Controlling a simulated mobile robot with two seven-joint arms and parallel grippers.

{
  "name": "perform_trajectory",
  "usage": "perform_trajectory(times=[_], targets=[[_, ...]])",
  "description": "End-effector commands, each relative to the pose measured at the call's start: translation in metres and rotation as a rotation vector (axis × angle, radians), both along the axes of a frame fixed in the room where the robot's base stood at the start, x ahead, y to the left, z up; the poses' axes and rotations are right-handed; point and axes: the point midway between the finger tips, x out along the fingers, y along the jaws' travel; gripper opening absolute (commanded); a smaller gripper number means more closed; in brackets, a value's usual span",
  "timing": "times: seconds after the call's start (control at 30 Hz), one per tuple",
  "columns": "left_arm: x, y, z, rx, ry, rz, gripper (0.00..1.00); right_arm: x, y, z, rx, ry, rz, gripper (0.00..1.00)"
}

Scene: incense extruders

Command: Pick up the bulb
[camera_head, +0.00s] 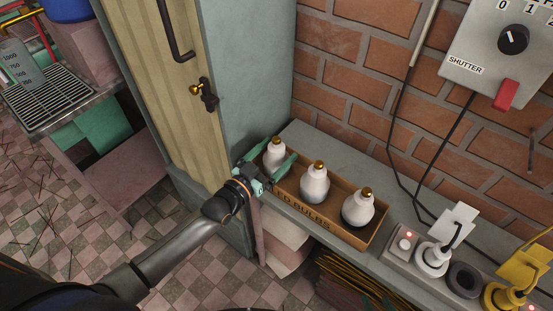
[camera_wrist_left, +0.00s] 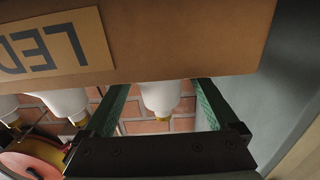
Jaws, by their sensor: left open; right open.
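Three white bulbs with brass-coloured caps stand upright in a brown box (camera_head: 326,222) marked "LED BULBS". The leftmost bulb (camera_head: 274,155) is between the two green fingers of my left gripper (camera_head: 272,162), which is open. The middle bulb (camera_head: 314,186) and the right bulb (camera_head: 358,207) are clear of the gripper. In the left wrist view, one bulb (camera_wrist_left: 160,97) shows between the spread fingers of the left gripper (camera_wrist_left: 160,92), with visible gaps on both sides. The box front (camera_wrist_left: 190,40) hides part of that bulb. My right gripper is not in view.
The box stands on a grey ledge (camera_head: 400,178) against a brick wall (camera_head: 338,80). A blue-grey cabinet side (camera_head: 243,80) rises close to the left gripper. Plugs and cables, including a yellow plug (camera_head: 523,270), occupy the ledge's right end.

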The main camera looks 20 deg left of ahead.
Motion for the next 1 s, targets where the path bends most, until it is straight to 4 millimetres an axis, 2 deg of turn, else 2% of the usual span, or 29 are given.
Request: perform_trajectory(times=[0.27, 0.9, 1.0], targets=[[0.0034, -0.0014, -0.0001, 0.0, 0.0, 0.0, 0.93, 0.0004, 0.0, -0.0001, -0.001, -0.001, 0.001, 0.5], [0.003, -0.001, -0.0008, 0.002, 0.002, 0.0, 0.23, 0.0011, 0.0, 0.0004, 0.0, -0.002, 0.001, 0.5], [0.003, -0.001, -0.0006, 0.002, 0.002, 0.0, 0.18, 0.0011, 0.0, 0.0005, 0.0, -0.002, 0.001, 0.5]])
